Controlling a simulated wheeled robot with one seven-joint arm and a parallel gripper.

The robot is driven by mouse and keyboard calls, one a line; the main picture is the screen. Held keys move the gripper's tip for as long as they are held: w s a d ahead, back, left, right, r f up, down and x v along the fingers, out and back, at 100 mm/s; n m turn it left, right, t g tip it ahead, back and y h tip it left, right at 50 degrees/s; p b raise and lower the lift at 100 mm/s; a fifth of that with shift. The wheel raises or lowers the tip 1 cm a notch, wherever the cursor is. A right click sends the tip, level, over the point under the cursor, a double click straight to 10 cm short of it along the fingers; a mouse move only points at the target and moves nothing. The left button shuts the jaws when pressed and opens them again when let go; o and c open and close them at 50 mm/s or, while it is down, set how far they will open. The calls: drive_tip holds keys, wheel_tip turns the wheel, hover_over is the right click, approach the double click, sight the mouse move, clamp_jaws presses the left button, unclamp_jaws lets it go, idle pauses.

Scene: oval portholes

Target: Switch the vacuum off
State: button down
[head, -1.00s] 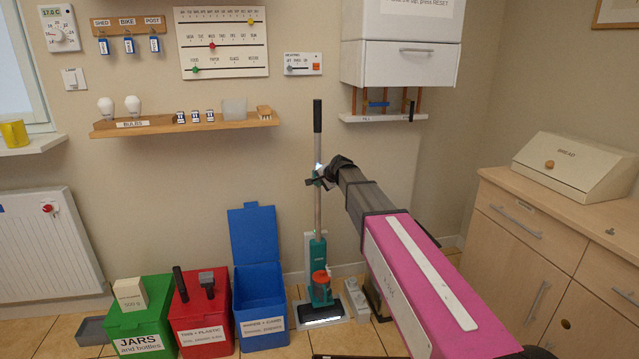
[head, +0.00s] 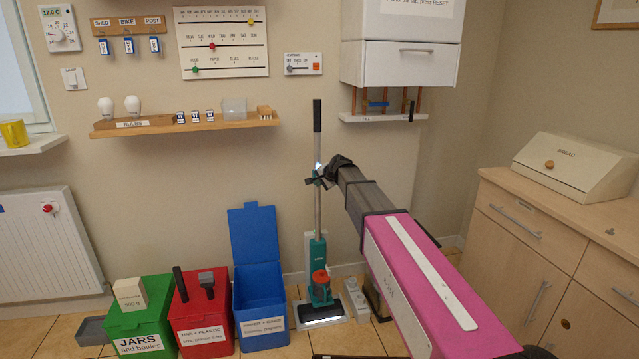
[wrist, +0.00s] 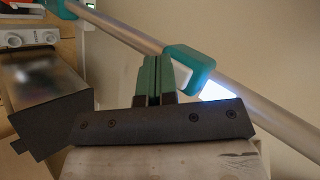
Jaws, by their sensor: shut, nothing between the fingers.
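The vacuum (head: 318,262) stands upright against the wall, with a black handle, a silver tube, a teal body and an orange-red part low down. Its floor head shows a bright strip. On the tube is a teal collar (wrist: 195,66), with a bluish-white glowing patch beside it in the wrist view. My gripper (head: 318,180) is at this collar, about halfway up the tube. Its green fingers (wrist: 158,66) are shut and empty, with tips close beside the collar. I cannot tell whether they touch it. The gripper hides part of the collar in the head view.
A blue bin (head: 262,295) with its lid up, a red bin (head: 203,318) and a green bin (head: 140,322) stand left of the vacuum. A wooden shelf (head: 185,124) and a white cabinet (head: 405,62) hang above. A sideboard (head: 540,235) is at right.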

drive_tip(key=shift+s, duration=0.1)
drive_tip(key=shift+s+d, duration=0.3)
drive_tip(key=shift+s, duration=0.65)
drive_tip(key=shift+s, duration=0.1)
drive_tip(key=shift+s+d, duration=0.25)
drive_tip(key=shift+s, duration=0.7)
drive_tip(key=shift+s+d, duration=0.3)
drive_tip(key=shift+s, duration=0.6)
drive_tip(key=shift+s+d, duration=0.25)
drive_tip(key=shift+s, duration=0.7)
drive_tip(key=s, duration=0.2)
drive_tip(key=shift+s+d, duration=0.3)
drive_tip(key=shift+d, duration=0.1)
drive_tip(key=shift+w, duration=0.15)
drive_tip(key=w+a, duration=0.2)
drive_tip(key=w, duration=0.6)
drive_tip(key=shift+a, duration=0.25)
